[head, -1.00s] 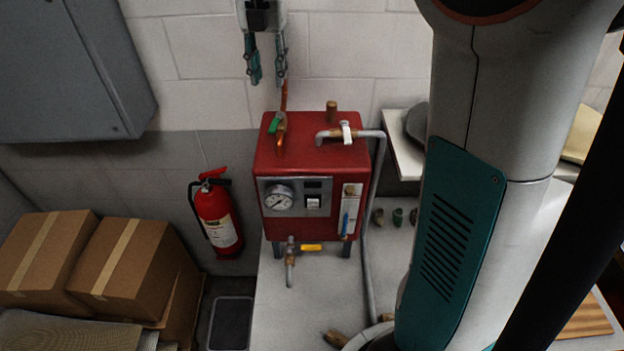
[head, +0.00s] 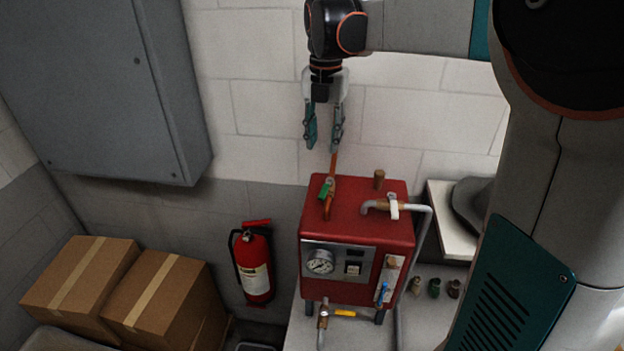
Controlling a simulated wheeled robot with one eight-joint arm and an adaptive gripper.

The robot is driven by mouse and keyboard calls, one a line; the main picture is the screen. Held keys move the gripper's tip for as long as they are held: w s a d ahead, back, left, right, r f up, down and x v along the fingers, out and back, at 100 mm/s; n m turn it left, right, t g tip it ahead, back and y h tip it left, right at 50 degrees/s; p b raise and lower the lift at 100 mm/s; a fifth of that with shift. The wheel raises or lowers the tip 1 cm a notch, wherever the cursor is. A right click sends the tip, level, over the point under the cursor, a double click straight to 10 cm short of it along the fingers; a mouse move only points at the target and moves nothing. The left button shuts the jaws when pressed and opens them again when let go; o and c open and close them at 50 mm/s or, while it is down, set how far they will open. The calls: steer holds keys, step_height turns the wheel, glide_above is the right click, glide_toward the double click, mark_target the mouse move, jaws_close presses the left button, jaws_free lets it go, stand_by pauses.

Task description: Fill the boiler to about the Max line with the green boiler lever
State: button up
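The red boiler (head: 346,218) stands on the bench against the wall. The green boiler lever (head: 325,190) sits on the copper pipe (head: 329,207) at the boiler's top left. A narrow sight-glass panel (head: 388,280) with a blue part is on the right of its front; its level and any Max line are too small to read. My gripper (head: 323,144) points down above the lever, apart from it. Its two fingers are spread with nothing between them. The copper pipe rises behind or near the right finger; I cannot tell how close.
A white-handled valve (head: 393,206) and grey pipe run along the boiler's right. A yellow-handled valve (head: 344,313) is below it. A fire extinguisher (head: 254,265) and cardboard boxes (head: 160,295) are left. A grey cabinet (head: 110,85) hangs upper left.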

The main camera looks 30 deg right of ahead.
mark_target(324, 190)
steer(key=f, duration=0.9)
steer(key=f+p, duration=0.1)
steer(key=f, duration=0.3)
steer(key=shift+s+d+f, duration=0.1)
steer(key=shift+s+f, duration=0.15)
steer(key=shift+f, duration=0.1)
steer(key=shift+c, duration=0.2)
jaws_close()
